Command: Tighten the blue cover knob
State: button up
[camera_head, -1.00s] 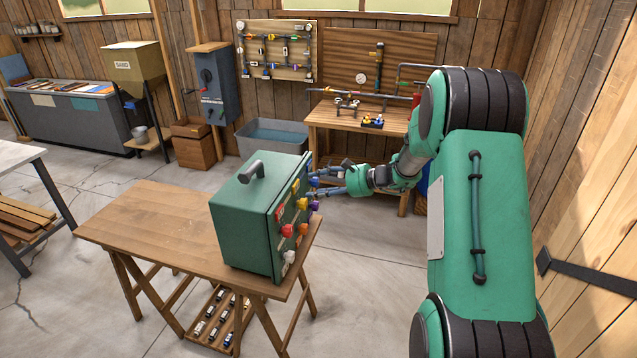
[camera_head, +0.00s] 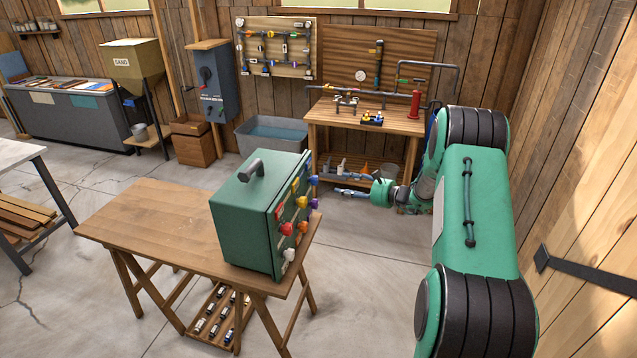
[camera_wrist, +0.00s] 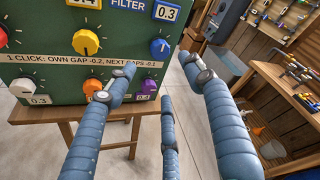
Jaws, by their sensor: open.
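The green filter box (camera_head: 245,215) stands on the wooden table, its knob panel facing right. The blue cover knob (camera_head: 313,181) is at the panel's far upper edge. In the wrist view the blue knob (camera_wrist: 159,47) sits under a 0.3 readout, with a white pointer mark near its top. My gripper (camera_head: 338,191) is off the panel's right side, apart from it. Its three blue fingers are spread and empty in the wrist view (camera_wrist: 163,78). Yellow (camera_wrist: 86,42), orange (camera_wrist: 93,86), purple (camera_wrist: 145,83) and white (camera_wrist: 23,87) knobs share the panel.
The wooden table (camera_head: 140,215) carries the box. A workbench (camera_head: 395,122) with pipe fittings stands behind my gripper, beside a water trough (camera_head: 270,137). A wooden wall (camera_head: 575,180) is close on the right. The floor between table and workbench is clear.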

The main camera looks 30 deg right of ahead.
aim_at(317, 180)
jog(key=b+x, duration=0.1)
jog(key=x, duration=1.2)
jog(key=shift+w+a+f, duration=0.15)
jog(key=shift+w, duration=0.15)
jog(key=c, duration=1.1)
jog(key=m+g+p, duration=0.1)
jog(key=m+p, duration=0.1)
jog(key=m+g+y+p, duration=0.1)
jog(key=m+p, duration=0.1)
jog(key=p, duration=0.1)
jog(key=m+g+y+p, duration=0.1)
jog(key=m+p, duration=0.1)
jog(key=shift+w+d+r+g+p, duration=0.2)
jog(key=shift+d+r+g+p, duration=0.1)
jog(key=shift+d+r+p, duration=0.1)
jog(key=shift+f, duration=0.1)
